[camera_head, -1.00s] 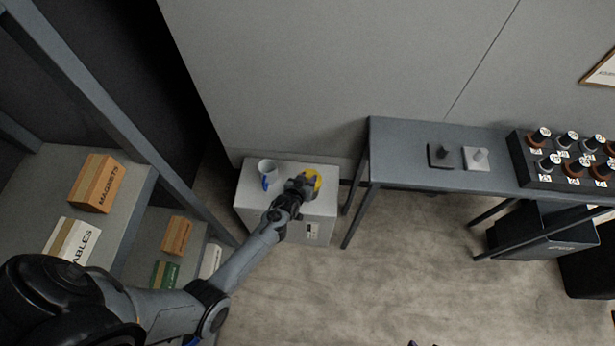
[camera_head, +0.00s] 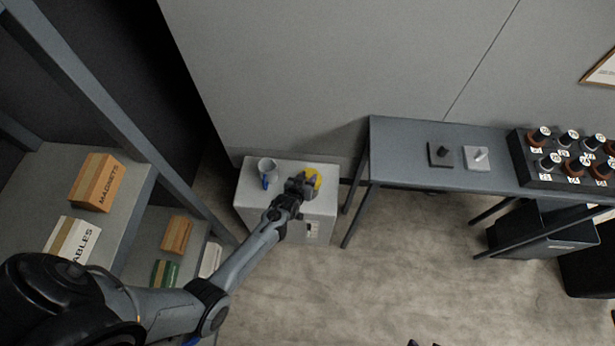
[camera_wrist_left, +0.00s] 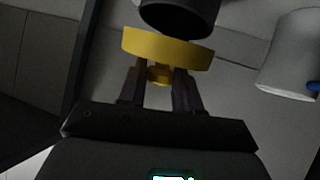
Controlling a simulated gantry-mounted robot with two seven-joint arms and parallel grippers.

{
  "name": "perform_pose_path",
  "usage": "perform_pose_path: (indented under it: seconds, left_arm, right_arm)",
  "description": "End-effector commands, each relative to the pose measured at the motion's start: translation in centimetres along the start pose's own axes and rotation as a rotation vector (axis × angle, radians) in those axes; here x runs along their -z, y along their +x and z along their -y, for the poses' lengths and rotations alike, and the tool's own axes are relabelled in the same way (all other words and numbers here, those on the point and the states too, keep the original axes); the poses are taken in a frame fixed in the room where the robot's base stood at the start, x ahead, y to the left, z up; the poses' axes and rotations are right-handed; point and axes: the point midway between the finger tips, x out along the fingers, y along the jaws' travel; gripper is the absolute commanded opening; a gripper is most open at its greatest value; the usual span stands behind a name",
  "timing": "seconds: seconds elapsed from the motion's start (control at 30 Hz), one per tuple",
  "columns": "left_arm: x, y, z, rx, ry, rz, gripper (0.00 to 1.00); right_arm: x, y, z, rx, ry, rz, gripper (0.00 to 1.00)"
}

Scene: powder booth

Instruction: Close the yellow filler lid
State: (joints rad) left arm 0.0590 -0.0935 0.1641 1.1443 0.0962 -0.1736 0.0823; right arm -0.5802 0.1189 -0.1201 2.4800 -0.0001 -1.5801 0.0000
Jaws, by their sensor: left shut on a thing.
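The yellow filler lid (camera_head: 314,179) shows partly behind my left gripper (camera_head: 306,184), on the right side of the white cabinet top. In the left wrist view the lid (camera_wrist_left: 165,49) is a thick yellow disc seen near edge-on, with a small knob. My left gripper (camera_wrist_left: 159,85) is shut on this knob, one dark finger on each side. A dark round cylinder (camera_wrist_left: 180,18) is just beyond the lid; whether they touch is unclear.
A grey table (camera_head: 400,150) with small fixtures and a rack of several numbered bottles is to the right. Shelves with boxes are at left.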

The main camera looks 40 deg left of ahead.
Motion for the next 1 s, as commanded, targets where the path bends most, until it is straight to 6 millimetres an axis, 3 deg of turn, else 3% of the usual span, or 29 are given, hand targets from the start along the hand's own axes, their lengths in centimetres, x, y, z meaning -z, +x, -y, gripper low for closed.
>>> perform_pose_path:
  seconds: [0.03, 0.37, 0.4, 0.53, 1.0]
  left_arm:
    - [-1.52, -0.11, 0.21, 0.004, -0.003, 0.030, 0.00]
    - [-1.52, -0.11, 0.21, 0.004, -0.003, 0.030, 0.00]
    - [-1.54, -0.11, 0.21, 0.004, -0.003, 0.031, 0.39]
    - [-1.30, -0.09, 0.21, 0.004, -0.002, 0.026, 0.58]
    - [-0.66, -0.19, 0.14, 0.003, 0.000, 0.015, 0.58]
  right_arm:
    - [-0.04, 0.10, 0.00, 0.000, 0.000, 0.000, 0.43]
    - [-0.05, 0.10, -0.03, -0.001, -0.002, 0.000, 0.43]
    - [-0.05, 0.11, -0.03, -0.001, -0.002, 0.001, 0.43]
    - [-0.04, 0.09, -0.04, -0.001, -0.002, 0.000, 0.43]
    - [-0.02, -0.05, -0.07, -0.002, -0.003, 0.001, 0.43]
